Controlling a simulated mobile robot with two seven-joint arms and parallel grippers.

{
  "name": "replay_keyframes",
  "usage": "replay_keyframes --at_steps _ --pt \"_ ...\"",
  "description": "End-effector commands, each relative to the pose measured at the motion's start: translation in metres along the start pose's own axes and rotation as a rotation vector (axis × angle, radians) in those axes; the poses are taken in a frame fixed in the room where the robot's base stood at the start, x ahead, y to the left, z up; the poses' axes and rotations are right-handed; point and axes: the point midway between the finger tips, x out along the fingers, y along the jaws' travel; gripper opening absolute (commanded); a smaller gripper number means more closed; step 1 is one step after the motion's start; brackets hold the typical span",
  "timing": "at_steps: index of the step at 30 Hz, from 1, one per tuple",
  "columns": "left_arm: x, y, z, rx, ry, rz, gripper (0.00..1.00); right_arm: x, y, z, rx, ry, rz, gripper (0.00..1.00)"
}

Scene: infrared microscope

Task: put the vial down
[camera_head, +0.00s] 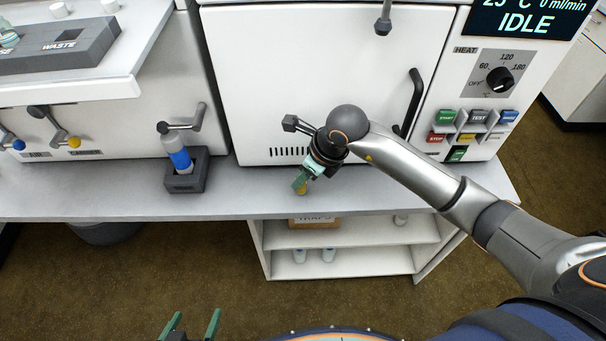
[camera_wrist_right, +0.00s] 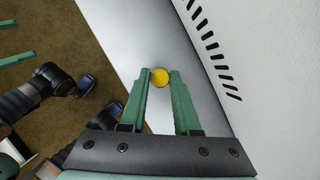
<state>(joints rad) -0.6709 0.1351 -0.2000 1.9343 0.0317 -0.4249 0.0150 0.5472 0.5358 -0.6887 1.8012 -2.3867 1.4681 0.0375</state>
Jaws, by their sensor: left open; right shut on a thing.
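The vial shows as a round yellow top (camera_wrist_right: 160,77) between the fingertips in the right wrist view. Only a little yellow (camera_head: 301,189) shows at the fingertips in the head view; the rest of the vial is hidden. My right gripper (camera_head: 300,186) is shut on it, pointing down over the grey counter (camera_head: 260,201) in front of the white oven-like machine. The right gripper's green fingers (camera_wrist_right: 160,80) also show in the wrist view. I cannot tell whether the vial touches the counter. My left gripper (camera_head: 191,322) is open and empty at the bottom, away from the counter.
A blue-and-white bottle (camera_head: 179,156) stands in a dark holder (camera_head: 186,179) to the left. The machine door (camera_head: 320,75) with its dark handle (camera_head: 414,100) is behind my right gripper. The counter between holder and gripper is clear. Open shelves (camera_head: 340,262) are below.

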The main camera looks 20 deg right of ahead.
Motion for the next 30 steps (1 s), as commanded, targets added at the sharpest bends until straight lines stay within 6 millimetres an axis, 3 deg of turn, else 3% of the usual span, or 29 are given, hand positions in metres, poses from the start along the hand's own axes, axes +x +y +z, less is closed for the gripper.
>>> replay_keyframes --at_steps 2,3,10,21,30 --pt "0.003 0.000 0.002 0.000 0.000 0.001 0.98 0.003 0.000 -0.002 0.000 0.000 0.000 0.00" --pt "0.002 0.000 0.001 0.000 0.000 0.001 0.98 0.002 0.000 -0.001 0.000 0.000 0.000 0.34" --pt "0.002 0.001 -0.003 0.001 0.005 0.003 0.98 0.002 0.000 -0.001 0.000 0.000 0.000 0.59" --pt "0.000 0.001 -0.006 0.000 0.009 0.003 0.98 -0.005 0.000 0.001 -0.001 -0.001 -0.001 0.60" --pt "0.000 0.000 -0.005 0.000 0.008 -0.001 0.98 -0.065 -0.001 0.001 -0.003 -0.003 -0.004 0.60"
